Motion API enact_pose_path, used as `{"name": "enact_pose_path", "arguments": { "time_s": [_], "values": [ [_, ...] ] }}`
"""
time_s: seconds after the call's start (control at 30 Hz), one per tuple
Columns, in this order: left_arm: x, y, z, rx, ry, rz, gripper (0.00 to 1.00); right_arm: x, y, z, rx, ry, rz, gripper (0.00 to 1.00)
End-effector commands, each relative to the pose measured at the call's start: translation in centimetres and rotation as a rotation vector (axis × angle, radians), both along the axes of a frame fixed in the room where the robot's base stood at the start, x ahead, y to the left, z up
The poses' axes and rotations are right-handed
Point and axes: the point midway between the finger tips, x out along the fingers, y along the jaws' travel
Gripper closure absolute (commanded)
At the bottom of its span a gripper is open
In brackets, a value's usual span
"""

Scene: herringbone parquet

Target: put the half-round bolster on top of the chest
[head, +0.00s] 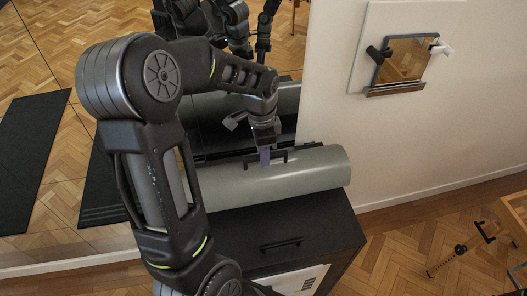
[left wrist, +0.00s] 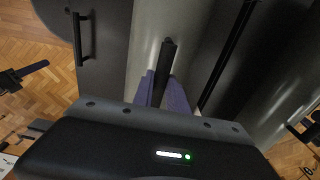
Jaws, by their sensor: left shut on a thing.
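The half-round bolster (head: 303,178) is a grey-green long piece with a rounded top and a black bar handle. It lies along the back of the dark chest (head: 321,224) and appears to rest on its top; the contact underneath is hidden. My left gripper (head: 265,157) reaches down from above and is shut on the bolster's handle. In the left wrist view, the fingers (left wrist: 163,90) close around the handle on the bolster (left wrist: 146,45), with the chest (left wrist: 107,30) to the left. My right gripper is not in view.
A mirror wall (head: 60,60) behind the chest reflects the bolster, arm and floor. A pale wall (head: 430,130) with a framed fixture (head: 403,62) stands at the right. A wooden-framed object (head: 515,215) stands at far right. Parquet floor (head: 390,250) lies open between.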

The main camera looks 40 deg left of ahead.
Motion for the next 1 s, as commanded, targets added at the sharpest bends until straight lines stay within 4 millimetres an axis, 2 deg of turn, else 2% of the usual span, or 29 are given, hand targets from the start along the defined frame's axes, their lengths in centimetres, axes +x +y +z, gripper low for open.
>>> {"name": "enact_pose_path", "arguments": {
  "time_s": [0.1,0.4,1.0],
  "values": [
    [0.1,0.0,-1.3,0.0,-0.003,0.0,1.0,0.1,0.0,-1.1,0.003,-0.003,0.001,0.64],
    [0.1,0.0,-3.5,0.0,-0.004,0.0,1.0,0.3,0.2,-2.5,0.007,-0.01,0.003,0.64],
    [0.1,0.0,-4.0,0.001,-0.003,0.0,1.0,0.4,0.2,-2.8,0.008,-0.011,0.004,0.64]
  ]
}}
